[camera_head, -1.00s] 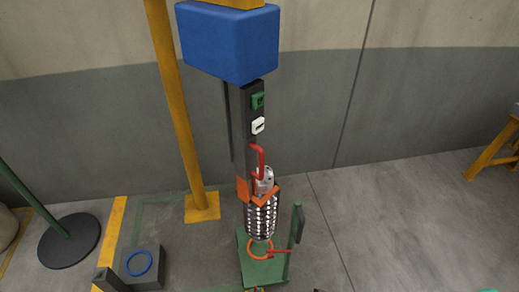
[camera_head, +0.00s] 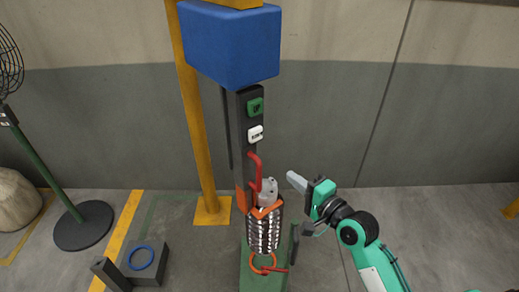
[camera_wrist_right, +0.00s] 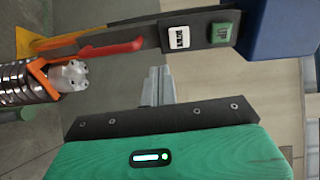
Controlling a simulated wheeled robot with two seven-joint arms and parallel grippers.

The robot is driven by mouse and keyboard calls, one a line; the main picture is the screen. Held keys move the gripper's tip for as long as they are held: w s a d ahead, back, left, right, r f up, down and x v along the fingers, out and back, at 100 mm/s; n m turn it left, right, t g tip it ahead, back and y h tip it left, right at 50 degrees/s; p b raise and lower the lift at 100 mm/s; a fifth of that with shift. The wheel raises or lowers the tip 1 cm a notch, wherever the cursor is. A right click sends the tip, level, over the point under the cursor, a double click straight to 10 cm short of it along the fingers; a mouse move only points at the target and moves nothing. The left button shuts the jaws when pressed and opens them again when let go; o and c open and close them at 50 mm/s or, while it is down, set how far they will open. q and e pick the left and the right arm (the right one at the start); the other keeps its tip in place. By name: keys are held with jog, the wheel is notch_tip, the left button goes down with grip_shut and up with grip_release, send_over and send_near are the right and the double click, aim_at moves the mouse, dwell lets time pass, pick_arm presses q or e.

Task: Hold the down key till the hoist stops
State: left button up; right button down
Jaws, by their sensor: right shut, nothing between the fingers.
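My left gripper is out of view.
The cylinder, with an orange collar (camera_head: 266,208), stands over a green base (camera_head: 252,282). A yellow post (camera_head: 197,130) rises behind on the left. A grey block with a blue ring (camera_head: 141,257) lies at lower left.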

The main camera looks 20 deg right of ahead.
aim_at(253, 143)
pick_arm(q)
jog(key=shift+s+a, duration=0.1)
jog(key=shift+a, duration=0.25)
pick_arm(e)
jog(key=shift+a+r, duration=0.25)
jog(key=shift+r, duration=0.5)
jog(key=shift+w, duration=0.1)
